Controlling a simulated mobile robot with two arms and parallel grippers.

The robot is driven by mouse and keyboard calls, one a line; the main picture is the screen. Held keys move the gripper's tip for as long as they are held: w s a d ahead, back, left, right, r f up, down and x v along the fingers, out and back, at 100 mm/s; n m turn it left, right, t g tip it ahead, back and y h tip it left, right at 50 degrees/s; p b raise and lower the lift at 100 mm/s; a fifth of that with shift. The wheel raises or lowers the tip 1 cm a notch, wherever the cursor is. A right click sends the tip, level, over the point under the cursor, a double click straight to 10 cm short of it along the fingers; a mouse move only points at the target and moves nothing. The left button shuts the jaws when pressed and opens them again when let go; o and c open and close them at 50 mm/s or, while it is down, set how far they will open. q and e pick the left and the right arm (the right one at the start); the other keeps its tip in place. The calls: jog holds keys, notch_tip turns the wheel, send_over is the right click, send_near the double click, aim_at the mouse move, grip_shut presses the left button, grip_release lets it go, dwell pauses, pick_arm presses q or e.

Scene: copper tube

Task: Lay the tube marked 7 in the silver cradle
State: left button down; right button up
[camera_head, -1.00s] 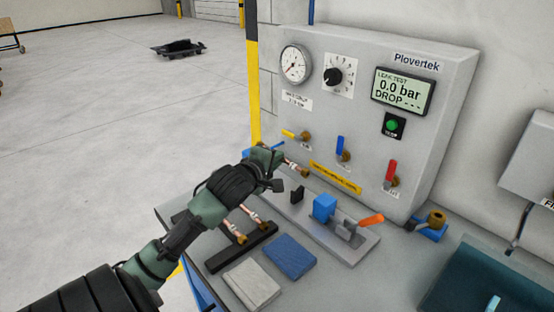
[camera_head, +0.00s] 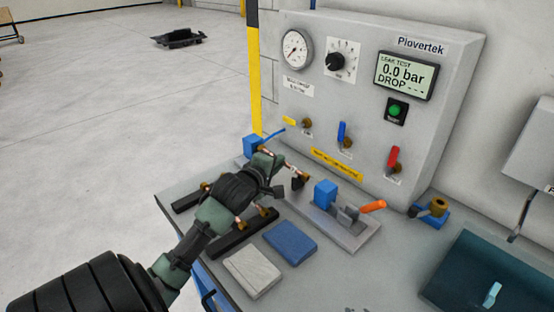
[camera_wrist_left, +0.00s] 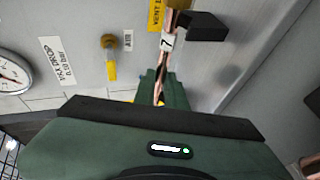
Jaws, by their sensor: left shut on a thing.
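The tube marked 7 (camera_wrist_left: 160,70) is copper, with a white tag reading 7 (camera_wrist_left: 166,42) in the left wrist view. My left gripper (camera_head: 270,166) is shut on it above the bench. The silver cradle appears to be the grey metal plate (camera_head: 360,239) with a blue block (camera_head: 326,192) and an orange-handled clamp (camera_head: 371,207). The gripper is at its far left end. The tube's middle is hidden by the jaws. My right gripper is not in view.
Black racks (camera_head: 230,240) with copper tubes lie beneath my left arm. A blue pad (camera_head: 290,243) and a pale pad (camera_head: 252,272) lie in front. The test panel (camera_head: 365,100) stands behind. A teal tray (camera_head: 455,290) is at the right.

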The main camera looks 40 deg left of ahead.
pick_arm(q)
jog(key=shift+f, duration=0.3)
jog(key=shift+f, duration=0.3)
dwell(0.5)
jog(key=c, duration=1.4)
grip_release()
jog(key=v, duration=0.8)
